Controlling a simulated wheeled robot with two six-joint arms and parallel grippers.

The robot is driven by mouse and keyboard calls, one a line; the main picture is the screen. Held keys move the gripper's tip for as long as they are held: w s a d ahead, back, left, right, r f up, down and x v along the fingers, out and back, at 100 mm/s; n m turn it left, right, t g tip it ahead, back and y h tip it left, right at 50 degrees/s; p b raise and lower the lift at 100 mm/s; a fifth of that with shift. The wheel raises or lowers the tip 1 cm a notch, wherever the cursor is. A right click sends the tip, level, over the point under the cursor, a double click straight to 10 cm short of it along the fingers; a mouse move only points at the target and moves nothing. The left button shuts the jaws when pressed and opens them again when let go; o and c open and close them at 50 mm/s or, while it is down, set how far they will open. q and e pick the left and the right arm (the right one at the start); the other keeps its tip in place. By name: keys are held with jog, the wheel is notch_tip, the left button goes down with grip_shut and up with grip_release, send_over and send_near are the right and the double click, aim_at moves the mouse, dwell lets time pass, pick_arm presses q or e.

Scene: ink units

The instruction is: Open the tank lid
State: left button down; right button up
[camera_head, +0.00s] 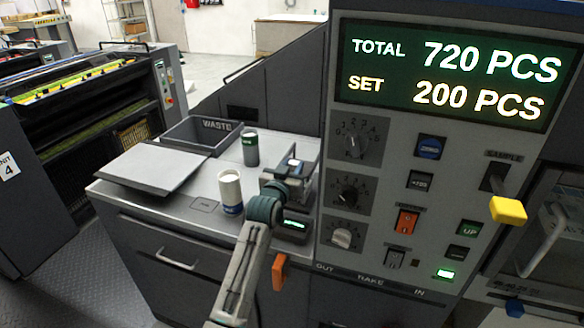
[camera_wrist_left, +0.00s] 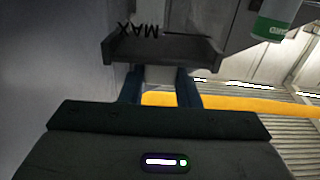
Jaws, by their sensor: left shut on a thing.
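The tank (camera_head: 275,178) is a small grey box on the machine's counter, left of the control panel. My left arm reaches up over the counter, and my left gripper (camera_head: 293,163) is at the top of the tank. In the left wrist view, the blue fingers of my left gripper (camera_wrist_left: 160,88) are shut on a pale grey block, which I take as the grip of the tank lid (camera_wrist_left: 158,75). A dark ledge (camera_wrist_left: 150,50) with an upside-down MAX mark lies just beyond the fingers. My arm and gripper hide part of the tank. My right gripper is not in view.
A WASTE bin (camera_head: 200,133) and a flat grey plate (camera_head: 153,167) lie farther left. The control panel (camera_head: 420,180), with knobs and a yellow-tipped lever, rises on the right.

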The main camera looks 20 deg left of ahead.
aim_at(295, 162)
pick_arm(q)
jog(key=w+b, duration=0.1)
jog(key=w, duration=0.2)
jog(key=shift+w+d+f, duration=0.1)
jog(key=shift+w, duration=0.45)
jog(key=shift+s, duration=0.1)
jog(key=c, duration=1.5)
grip_release()
jog(key=o, duration=0.4)
jog(key=shift+s, duration=0.1)
